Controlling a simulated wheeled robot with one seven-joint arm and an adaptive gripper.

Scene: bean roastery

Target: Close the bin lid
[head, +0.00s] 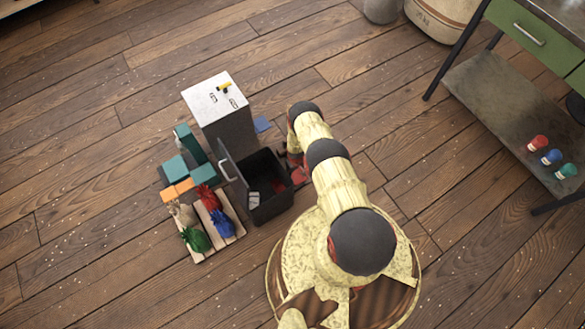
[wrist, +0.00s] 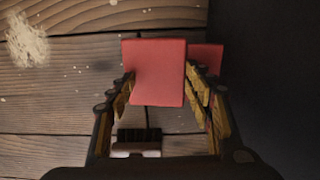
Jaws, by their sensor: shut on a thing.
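The dark bin (head: 272,209) stands open on the floor, left of my arm. Its dark lid (head: 232,170) is swung up on the bin's left side, with a pale handle (head: 225,171) on it. A whitish thing and a small reddish thing lie inside the bin. My gripper (wrist: 160,84) is shut on a red block (wrist: 157,72); its fingers sit on the block's two sides. In the head view the red block (head: 298,176) shows at the bin's right side, and my arm mostly hides the gripper. A second red piece (wrist: 207,57) shows partly behind the block.
A grey cabinet (head: 222,122) stands behind the bin. Left of the bin are teal boxes (head: 176,169), orange blocks (head: 177,190) and a pallet (head: 235,229) with several small coloured sacks. A small dark brush-like thing (wrist: 138,141) lies below the gripper.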

